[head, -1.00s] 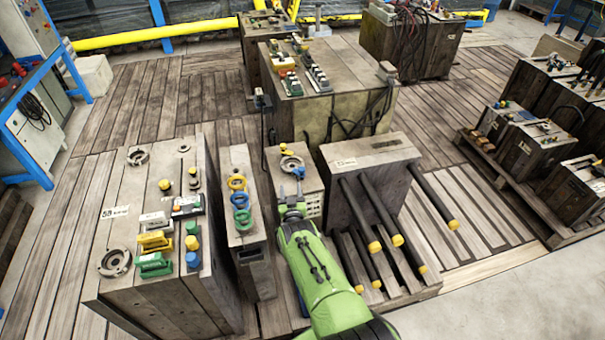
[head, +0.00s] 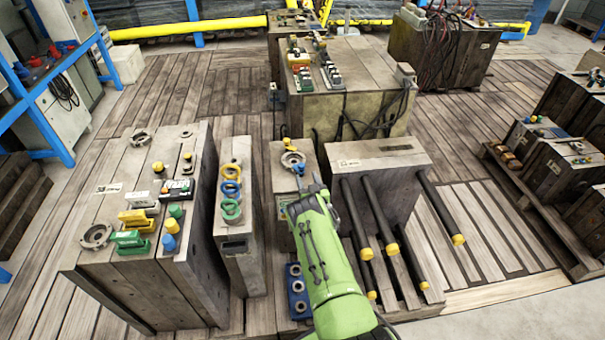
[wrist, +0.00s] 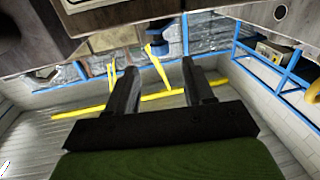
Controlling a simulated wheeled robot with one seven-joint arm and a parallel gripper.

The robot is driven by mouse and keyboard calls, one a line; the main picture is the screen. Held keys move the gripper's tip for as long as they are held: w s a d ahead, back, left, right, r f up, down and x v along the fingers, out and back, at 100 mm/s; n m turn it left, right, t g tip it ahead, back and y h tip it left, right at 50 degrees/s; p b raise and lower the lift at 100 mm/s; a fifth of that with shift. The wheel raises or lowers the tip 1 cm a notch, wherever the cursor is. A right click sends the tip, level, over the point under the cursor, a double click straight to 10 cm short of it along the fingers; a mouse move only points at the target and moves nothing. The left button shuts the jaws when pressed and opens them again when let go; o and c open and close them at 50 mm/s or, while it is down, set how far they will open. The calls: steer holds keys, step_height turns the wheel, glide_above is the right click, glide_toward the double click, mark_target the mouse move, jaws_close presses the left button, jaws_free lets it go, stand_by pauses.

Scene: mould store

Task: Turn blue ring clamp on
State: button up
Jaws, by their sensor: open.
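A wide block (head: 193,262) with yellow, green and blue fittings stands to the left. A block with dark yellow-tipped rods (head: 385,160) stands to the right of my arm. A larger block (head: 350,85) with cables stands behind.

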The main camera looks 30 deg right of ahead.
mark_target(302, 168)
steer(key=b+x, duration=0.1)
steer(key=x, duration=0.2)
steer(key=b+x, duration=0.1)
steer(key=x, duration=0.1)
steer(key=shift+w+f+b, duration=0.15)
steer(key=shift+f+b, duration=0.1)
steer(key=shift+b, duration=0.1)
steer(key=shift+w+d+r, duration=0.2)
steer(key=shift+w+d, duration=0.05)
steer(key=shift+w, duration=0.3)
